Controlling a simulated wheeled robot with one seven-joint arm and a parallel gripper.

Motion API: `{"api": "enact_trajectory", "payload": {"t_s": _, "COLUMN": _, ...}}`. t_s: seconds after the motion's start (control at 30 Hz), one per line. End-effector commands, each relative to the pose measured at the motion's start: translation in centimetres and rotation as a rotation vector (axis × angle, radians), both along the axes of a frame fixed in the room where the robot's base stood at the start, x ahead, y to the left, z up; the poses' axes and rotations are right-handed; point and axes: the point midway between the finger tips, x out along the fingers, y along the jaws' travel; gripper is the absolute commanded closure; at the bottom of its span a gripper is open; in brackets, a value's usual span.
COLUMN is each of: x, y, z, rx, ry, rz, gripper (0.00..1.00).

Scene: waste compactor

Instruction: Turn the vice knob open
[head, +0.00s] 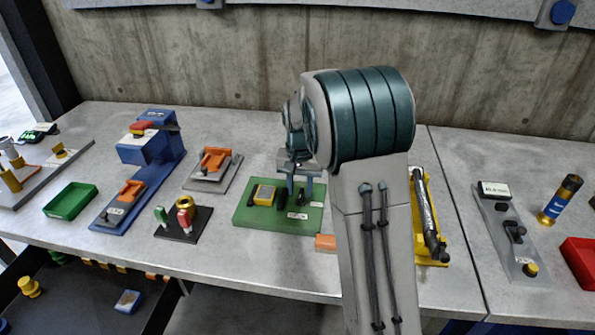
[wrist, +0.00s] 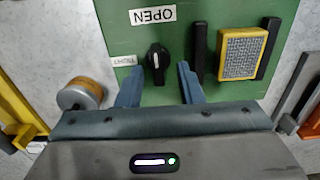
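The green vice board (head: 248,216) lies on the grey bench, and it fills the upper wrist view (wrist: 225,97). Black vice jaws (wrist: 199,50) flank a yellow block with a grey mesh face (wrist: 243,53). My gripper (wrist: 158,80) is open, its blue-grey fingers on either side of the knob's line, with visible gaps. In the head view my gripper (head: 300,184) hangs over the board's right part, and my arm hides some of the bench.
A black stand with a red and a green piece (head: 182,222) and an orange-topped fixture (head: 212,167) stand left of the board. A small orange block (head: 325,242) lies near its front right. A yellow fixture with a black tube (head: 428,220) is right of my arm.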

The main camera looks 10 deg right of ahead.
Motion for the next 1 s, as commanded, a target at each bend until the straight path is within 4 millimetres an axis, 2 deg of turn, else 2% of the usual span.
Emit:
{"api": "enact_trajectory", "payload": {"t_s": 0.17, "x": 0.1, "y": -0.1, "z": 3.2, "rx": -0.001, "ry": -0.006, "rz": -0.002, "gripper": 0.66}}
{"api": "enact_trajectory", "payload": {"t_s": 0.4, "x": 0.3, "y": 0.1, "z": 8.8, "rx": 0.000, "ry": -0.008, "rz": 0.001, "gripper": 0.66}}
{"api": "enact_trajectory", "payload": {"t_s": 0.6, "x": 0.3, "y": 0.2, "z": 12.0, "rx": 0.000, "ry": -0.007, "rz": 0.002, "gripper": 0.66}}
{"api": "enact_trajectory", "payload": {"t_s": 0.77, "x": 0.3, "y": 0.2, "z": 13.2, "rx": 0.000, "ry": -0.005, "rz": 0.002, "gripper": 0.66}}
{"api": "enact_trajectory", "payload": {"t_s": 1.0, "x": 0.3, "y": 0.2, "z": 13.4, "rx": 0.000, "ry": -0.004, "rz": 0.002, "gripper": 0.66}}
